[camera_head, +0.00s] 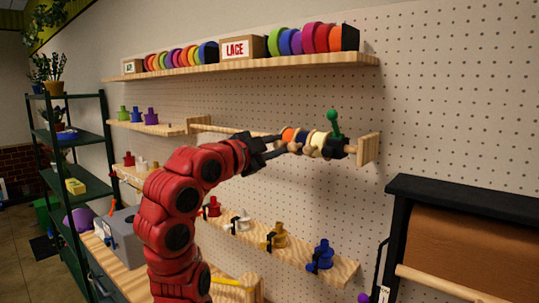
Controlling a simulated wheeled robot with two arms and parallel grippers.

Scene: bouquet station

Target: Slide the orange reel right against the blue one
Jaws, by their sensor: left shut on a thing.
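The orange reel (288,134) hangs on a wooden dowel (228,129) at the left end of a group of reels. A dark blue reel (300,136) is just to its right. At this size I cannot tell whether the two touch. Right of them are a cream reel (318,143) and a dark reel (335,148). My left gripper (279,145) comes from the left and is shut on the orange reel; its fingers hide part of that reel and the dowel. My right gripper is out of view.
A green-knobbed piece (334,124) stands up by the right end of the reels, near the wooden end bracket (369,149). A shelf (250,68) with ribbon rolls runs above. A lower shelf (300,252) holds several small coloured spools. A brown paper roll (465,245) is at right.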

